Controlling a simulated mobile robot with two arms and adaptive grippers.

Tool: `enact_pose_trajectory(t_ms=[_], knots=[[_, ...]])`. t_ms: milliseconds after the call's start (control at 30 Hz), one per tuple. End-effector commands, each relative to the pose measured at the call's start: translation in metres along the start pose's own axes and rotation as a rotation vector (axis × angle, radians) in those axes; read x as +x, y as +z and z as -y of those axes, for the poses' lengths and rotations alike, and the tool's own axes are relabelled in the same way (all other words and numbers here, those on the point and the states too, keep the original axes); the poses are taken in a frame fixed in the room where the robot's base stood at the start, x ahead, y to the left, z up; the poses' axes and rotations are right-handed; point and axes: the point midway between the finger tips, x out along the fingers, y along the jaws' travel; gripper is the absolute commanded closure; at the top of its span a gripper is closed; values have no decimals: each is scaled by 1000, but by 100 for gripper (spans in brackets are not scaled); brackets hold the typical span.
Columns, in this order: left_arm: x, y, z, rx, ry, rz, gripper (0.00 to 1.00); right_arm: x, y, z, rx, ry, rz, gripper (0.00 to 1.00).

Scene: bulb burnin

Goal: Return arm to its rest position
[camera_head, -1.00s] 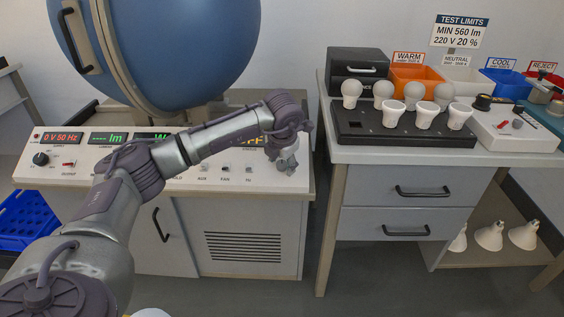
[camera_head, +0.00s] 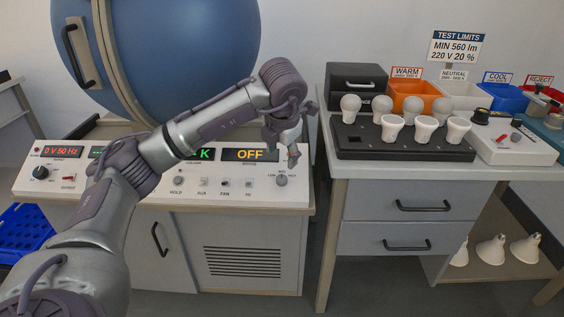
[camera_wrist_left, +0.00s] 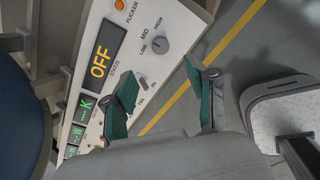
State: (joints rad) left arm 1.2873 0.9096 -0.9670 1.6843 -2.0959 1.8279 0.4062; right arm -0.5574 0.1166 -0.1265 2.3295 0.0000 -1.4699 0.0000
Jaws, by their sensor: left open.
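My left arm (camera_head: 215,125) comes in from the left and reaches across the control panel (camera_head: 160,205). My left gripper (camera_head: 291,150) hangs over the panel's right end, near the rotary knob (camera_head: 281,180). In the left wrist view the gripper (camera_wrist_left: 165,100) is open, its two green-padded fingers apart with nothing between them. The knob (camera_wrist_left: 160,45) lies beyond the fingers, apart from them. The status display (camera_head: 250,154) reads OFF. My right gripper does not show.
A blue sphere (camera_head: 190,50) stands behind the panel. On the right bench, a black tray (camera_head: 400,152) holds several bulbs. Coloured bins, including an orange one (camera_head: 405,88), stand behind it. A floor gap separates the panel cabinet (camera_head: 240,235) from the drawer bench (camera_head: 405,205).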

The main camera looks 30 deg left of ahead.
Motion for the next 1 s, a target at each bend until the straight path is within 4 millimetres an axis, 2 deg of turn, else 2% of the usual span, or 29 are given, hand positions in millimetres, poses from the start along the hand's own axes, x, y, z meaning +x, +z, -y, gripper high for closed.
enact_pose_trajectory(t_ms=[167, 667, 767, 833, 967, 1000], knots=[[-6, 0, 0, 0, 0, 0, 43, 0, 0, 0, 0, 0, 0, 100], [-4, 1, 5, 8, -14, 4, 43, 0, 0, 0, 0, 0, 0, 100], [4, 4, 31, 44, -92, 32, 43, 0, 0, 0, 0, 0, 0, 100], [12, 8, 66, 86, -199, 68, 43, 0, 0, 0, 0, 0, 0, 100], [15, 9, 161, 155, -514, 171, 43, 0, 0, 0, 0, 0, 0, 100], [11, 8, 192, 161, -629, 203, 43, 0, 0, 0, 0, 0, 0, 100]])
